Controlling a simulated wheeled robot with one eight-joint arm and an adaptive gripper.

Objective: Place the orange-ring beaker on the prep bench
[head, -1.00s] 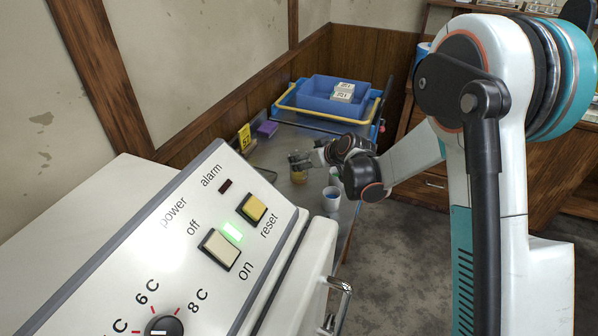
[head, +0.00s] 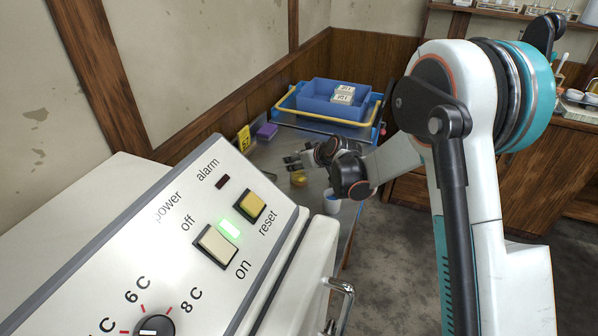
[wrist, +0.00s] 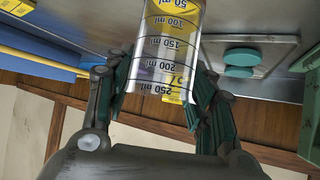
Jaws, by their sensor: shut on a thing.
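The beaker (wrist: 170,45) is clear glass with black volume marks and a yellow band near its base end, in the wrist view. It shows upside down there. My gripper (wrist: 160,88) is shut on it, one finger on each side near the rim. In the head view the beaker (head: 299,179) is a small yellow-orange patch under my gripper (head: 292,160). The prep bench (head: 268,160) is the grey top along the wall. I cannot tell whether the beaker's base touches it.
A blue tub (head: 330,98) in a yellow-edged tray is at the bench's far end. A purple box (head: 266,131) and yellow marker (head: 244,138) stand near the wall. The white control panel (head: 190,240) fills the near left.

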